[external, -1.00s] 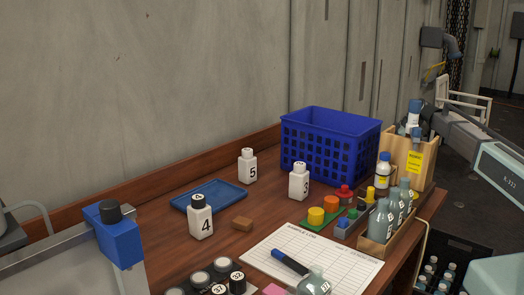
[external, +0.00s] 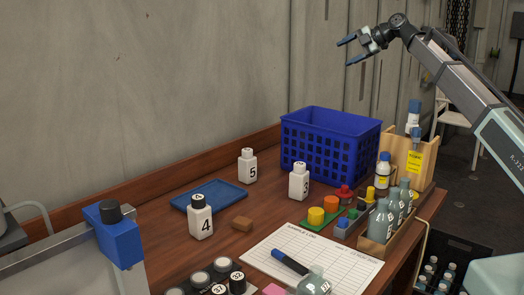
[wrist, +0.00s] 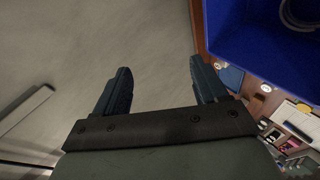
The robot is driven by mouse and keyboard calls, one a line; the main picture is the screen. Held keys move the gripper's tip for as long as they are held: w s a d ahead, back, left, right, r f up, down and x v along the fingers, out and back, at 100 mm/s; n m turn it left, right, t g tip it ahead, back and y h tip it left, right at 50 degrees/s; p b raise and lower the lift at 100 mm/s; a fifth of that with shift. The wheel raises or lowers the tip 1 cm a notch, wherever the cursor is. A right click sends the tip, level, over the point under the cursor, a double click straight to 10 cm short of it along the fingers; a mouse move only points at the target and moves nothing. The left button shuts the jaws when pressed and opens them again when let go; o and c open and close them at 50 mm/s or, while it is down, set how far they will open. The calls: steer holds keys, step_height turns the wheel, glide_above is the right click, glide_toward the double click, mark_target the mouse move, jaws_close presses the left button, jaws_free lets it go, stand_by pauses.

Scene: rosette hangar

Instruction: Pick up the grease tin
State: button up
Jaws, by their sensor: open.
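My gripper (external: 345,52) is open and empty, high above the back of the bench, above the blue basket and pointing left. In the wrist view its two dark fingers (wrist: 160,66) are spread with nothing between them. No object can be clearly identified as the grease tin. In the wrist view a round, dark ring-like object (wrist: 300,13) shows inside the blue basket (wrist: 250,40), cut off by the frame edge; I cannot tell whether it is the tin. In the external view the basket's (external: 325,150) front wall hides its contents.
A marker (external: 290,262) lies on a paper sheet (external: 340,258). A wooden rack (external: 378,246) holds grey bottles at right. Dark lidded jars (external: 237,283) sit in front.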

steer(key=s+a+f+m+g+h, duration=0.4)
steer(key=s+a+f+m, duration=0.2)
steer(key=s+a+f, duration=0.85)
steer(key=m+g+h, duration=0.2)
steer(key=m+h, duration=0.4)
steer(key=m, duration=0.2)
glide_above(347, 187)
step_height(347, 187, down, 11)
steer(key=shift+f, duration=6.75)
steer(key=shift+c, duration=0.3)
steer(key=shift+n, duration=0.3)
steer(key=c, duration=0.8)
steer(key=shift+r, duration=0.1)
